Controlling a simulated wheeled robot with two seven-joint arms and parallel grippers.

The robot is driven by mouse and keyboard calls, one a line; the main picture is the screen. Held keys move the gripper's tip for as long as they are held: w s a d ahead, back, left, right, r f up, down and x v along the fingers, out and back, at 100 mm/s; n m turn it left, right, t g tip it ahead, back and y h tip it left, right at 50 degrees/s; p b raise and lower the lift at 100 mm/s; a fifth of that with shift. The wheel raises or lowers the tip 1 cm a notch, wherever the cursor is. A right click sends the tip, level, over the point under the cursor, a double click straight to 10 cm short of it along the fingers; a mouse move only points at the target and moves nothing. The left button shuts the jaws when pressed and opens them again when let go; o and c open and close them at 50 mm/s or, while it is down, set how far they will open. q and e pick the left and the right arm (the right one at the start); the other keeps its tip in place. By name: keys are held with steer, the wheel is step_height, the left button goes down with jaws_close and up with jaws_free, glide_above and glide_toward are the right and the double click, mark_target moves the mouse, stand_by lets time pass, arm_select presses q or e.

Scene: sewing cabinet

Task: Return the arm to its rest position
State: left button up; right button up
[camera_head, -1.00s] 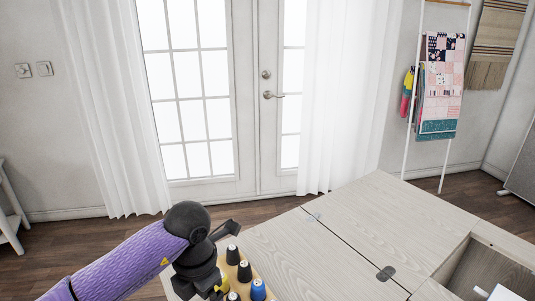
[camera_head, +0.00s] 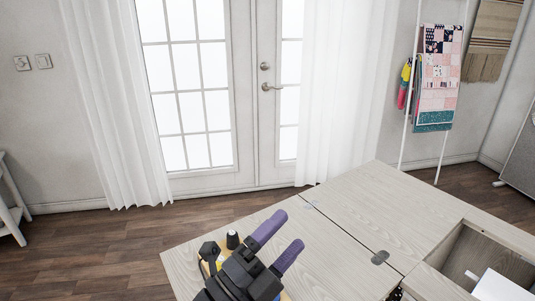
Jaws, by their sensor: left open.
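My left gripper (camera_head: 289,230) is at the bottom centre of the head view, over the left part of the sewing cabinet (camera_head: 325,262). Its two purple fingers point up and to the right, apart, with nothing between them. The rest of the left arm is out of view below the gripper. The right gripper is not in view.
A dark-topped spool (camera_head: 232,239) shows just left of the gripper, which hides most of the spool holder. The cabinet top to the right is clear, with an open compartment (camera_head: 483,255) holding a white object (camera_head: 503,287). Wooden floor (camera_head: 130,245) lies left.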

arm_select(q)
steer(key=s+a+f+n+g+y, duration=0.1)
steer(key=s+a+f+n+y, duration=0.2)
steer(key=a+f+n+y, duration=1.45)
steer(key=s+f+n+g, duration=0.35)
steer(key=s+g, duration=0.25)
steer(key=s, duration=0.3)
steer(key=s+f+n+g, duration=0.3)
steer(key=s+n+g, duration=0.15)
steer(key=s, duration=0.45)
step_height(320, 180, down, 17)
steer(key=s+m+g, duration=0.1)
steer(key=s+g, duration=0.1)
steer(key=s+a+f+g, duration=0.1)
steer(key=s+a+f, duration=0.3)
steer(key=s+f, duration=0.7)
steer(key=s, duration=0.3)
steer(key=shift+s+f, duration=0.2)
steer(key=shift+s, duration=0.2)
steer(key=shift+m, duration=0.25)
